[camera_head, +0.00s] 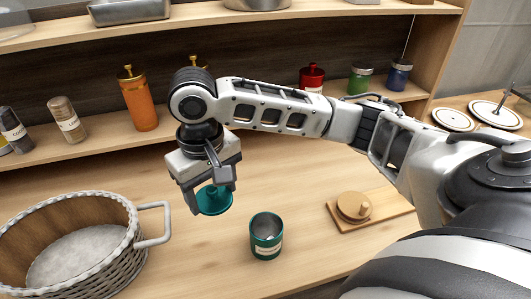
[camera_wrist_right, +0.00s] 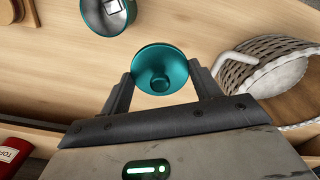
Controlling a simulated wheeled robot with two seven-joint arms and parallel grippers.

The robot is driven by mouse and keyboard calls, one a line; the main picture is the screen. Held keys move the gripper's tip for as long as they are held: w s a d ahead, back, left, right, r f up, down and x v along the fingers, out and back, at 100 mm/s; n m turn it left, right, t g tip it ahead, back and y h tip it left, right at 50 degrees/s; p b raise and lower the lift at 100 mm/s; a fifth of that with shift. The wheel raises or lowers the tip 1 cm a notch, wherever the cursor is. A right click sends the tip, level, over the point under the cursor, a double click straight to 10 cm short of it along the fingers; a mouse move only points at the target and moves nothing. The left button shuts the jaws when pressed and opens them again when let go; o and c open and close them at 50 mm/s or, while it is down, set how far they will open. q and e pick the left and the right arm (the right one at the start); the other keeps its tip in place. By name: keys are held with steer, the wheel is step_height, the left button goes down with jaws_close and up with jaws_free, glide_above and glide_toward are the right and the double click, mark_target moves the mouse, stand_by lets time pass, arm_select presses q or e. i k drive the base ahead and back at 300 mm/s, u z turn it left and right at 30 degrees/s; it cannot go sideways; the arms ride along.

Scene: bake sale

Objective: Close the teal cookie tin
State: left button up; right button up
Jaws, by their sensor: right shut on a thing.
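The teal cookie tin (camera_head: 266,240) stands upright and open on the wooden counter, with a pale label on its front. It also shows at the top left of the right wrist view (camera_wrist_right: 108,14). My right gripper (camera_head: 212,184) is shut on a round teal lid (camera_head: 214,202). It holds the lid above the counter, to the left of the tin and apart from it. In the right wrist view the lid (camera_wrist_right: 160,70) sits between the two fingers. My left gripper is in neither view.
A white wicker basket (camera_head: 135,245) with a handle stands at the left. A wooden board (camera_head: 385,212) with a round wooden lid (camera_head: 353,206) lies right of the tin. Shelves behind hold an orange canister (camera_head: 138,103) and several jars. The counter between basket and tin is clear.

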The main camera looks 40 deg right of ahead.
mark_target(263, 224)
steer(key=u, duration=2.15)
steer(key=k, duration=1.15)
steer(key=z, duration=1.85)
